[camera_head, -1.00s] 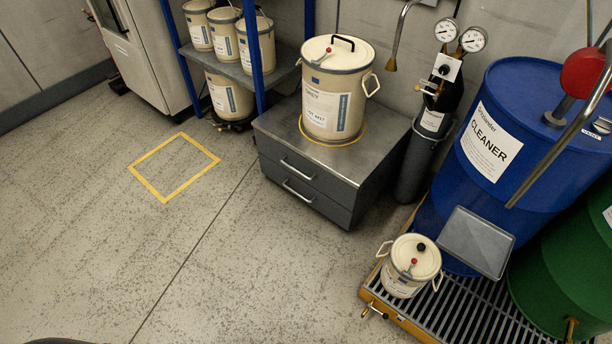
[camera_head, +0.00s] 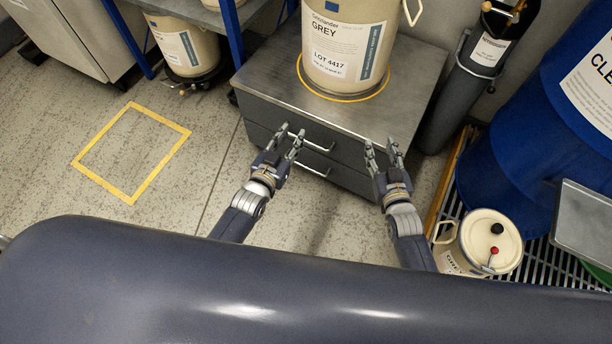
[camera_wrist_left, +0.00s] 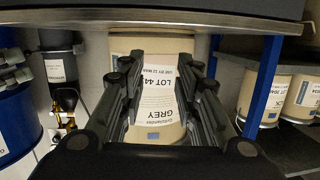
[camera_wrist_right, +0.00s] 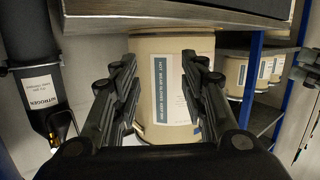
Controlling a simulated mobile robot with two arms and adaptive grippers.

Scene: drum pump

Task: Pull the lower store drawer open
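The grey store cabinet (camera_head: 262,88) has two drawers, both shut in the head view. The lower drawer (camera_head: 345,179) carries a bar handle (camera_head: 313,170), partly hidden behind my left gripper. The upper drawer's handle (camera_head: 318,147) is just above it. My left gripper (camera_head: 291,135) is open and empty, in front of the handles' left end in the picture; contact cannot be told. My right gripper (camera_head: 380,148) is open and empty, in front of the cabinet's right part. Both wrist views look upside down and show spread fingers (camera_wrist_left: 160,75), (camera_wrist_right: 158,75), with no handle between them.
A large GREY drum (camera_head: 345,45) stands on the cabinet top. A small cream pot (camera_head: 487,240) sits on the grating at right, beside a blue drum (camera_head: 510,160). A shelf with drums (camera_head: 190,48) stands at left. Floor around the yellow square (camera_head: 85,172) is clear.

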